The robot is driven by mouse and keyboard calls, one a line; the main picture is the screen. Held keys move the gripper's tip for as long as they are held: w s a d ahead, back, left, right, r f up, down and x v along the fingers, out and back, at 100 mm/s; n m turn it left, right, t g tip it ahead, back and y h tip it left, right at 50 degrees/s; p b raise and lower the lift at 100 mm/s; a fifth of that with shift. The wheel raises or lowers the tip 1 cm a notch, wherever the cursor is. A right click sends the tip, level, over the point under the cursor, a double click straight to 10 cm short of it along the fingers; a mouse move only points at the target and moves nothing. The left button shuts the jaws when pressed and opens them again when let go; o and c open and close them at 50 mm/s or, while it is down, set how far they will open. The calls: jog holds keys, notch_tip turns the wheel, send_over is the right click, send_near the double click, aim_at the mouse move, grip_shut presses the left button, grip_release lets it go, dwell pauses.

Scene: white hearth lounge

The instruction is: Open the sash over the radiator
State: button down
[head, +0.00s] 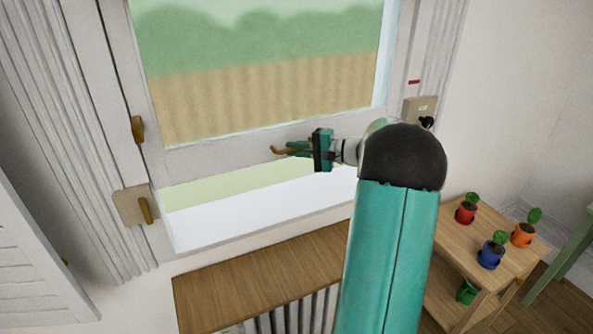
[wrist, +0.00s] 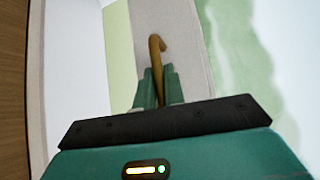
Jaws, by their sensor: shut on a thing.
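The white sash (head: 215,160) frames a pane with a blurred green and tan outdoor view. It stands raised, with an open gap (head: 260,205) between its bottom rail and the white sill. A brass hook-shaped handle (head: 277,151) sits on the bottom rail. My gripper (head: 291,149) is shut on this handle. In the wrist view the handle (wrist: 156,46) rises from between my green fingers (wrist: 160,88), its curved tip free above them. The radiator (head: 295,314) is below the window under a wooden shelf, partly hidden by my arm.
The wooden shelf (head: 240,283) projects below the sill. Brass catches (head: 145,210) are on the left frame, and a plate with a black knob (head: 426,122) is on the right. A plant stand (head: 480,265) with small potted plants stands at right. A louvred shutter (head: 35,270) is at left.

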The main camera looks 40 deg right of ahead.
jog(key=shift+r, duration=1.3)
jog(key=c, duration=1.5)
grip_release()
jog(key=shift+f, duration=0.1)
jog(key=v, duration=1.4)
jog(key=shift+w, duration=0.1)
